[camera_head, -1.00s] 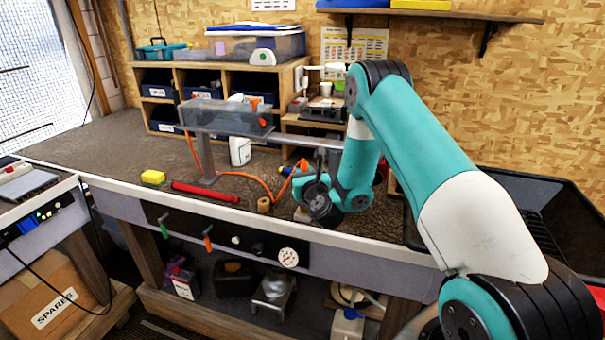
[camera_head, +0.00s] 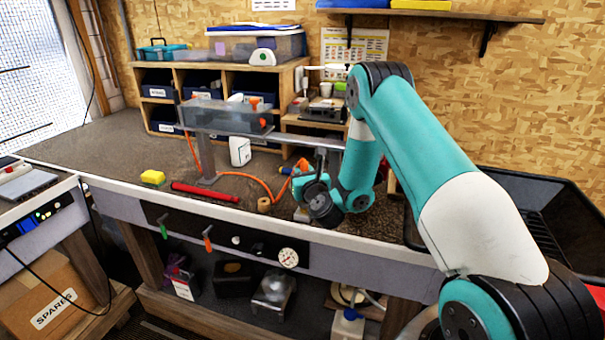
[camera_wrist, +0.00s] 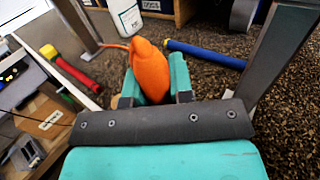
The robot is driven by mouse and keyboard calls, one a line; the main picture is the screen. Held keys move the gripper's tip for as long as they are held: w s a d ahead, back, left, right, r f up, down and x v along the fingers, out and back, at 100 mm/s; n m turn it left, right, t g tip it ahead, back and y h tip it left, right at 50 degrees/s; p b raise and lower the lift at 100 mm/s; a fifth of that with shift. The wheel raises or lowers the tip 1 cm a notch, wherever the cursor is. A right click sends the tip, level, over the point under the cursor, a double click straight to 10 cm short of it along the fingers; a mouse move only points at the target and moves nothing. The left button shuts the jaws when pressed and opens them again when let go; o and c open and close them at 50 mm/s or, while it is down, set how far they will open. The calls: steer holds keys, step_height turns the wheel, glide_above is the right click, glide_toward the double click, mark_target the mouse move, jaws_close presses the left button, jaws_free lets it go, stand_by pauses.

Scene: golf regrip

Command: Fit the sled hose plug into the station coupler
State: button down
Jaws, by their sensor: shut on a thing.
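The orange plug (camera_wrist: 150,70) is between the two teal fingers of my gripper (camera_wrist: 157,84) in the wrist view. Its rounded orange body points up and away from the palm. A thin orange hose (camera_head: 262,184) runs across the bench to my gripper (camera_head: 303,172) in the head view. The hose also rises at the left of the clear box sled (camera_head: 222,118) on its rail. My gripper is low over the bench, right of the sled, partly hidden by my wrist. I cannot clearly make out the station coupler.
A red tube (camera_head: 205,192), a yellow sponge (camera_head: 152,177) and a small tan roll (camera_head: 263,205) lie near the bench's front edge. A blue tube (camera_wrist: 205,54) lies just beyond the plug. A metal post (camera_wrist: 283,50) stands close at the right in the wrist view.

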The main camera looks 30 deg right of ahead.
steer(key=shift+f+b, duration=1.75)
steer(key=shift+b, duration=0.1)
steer(key=c, duration=0.9)
jaws_free()
steer(key=shift+r, duration=0.1)
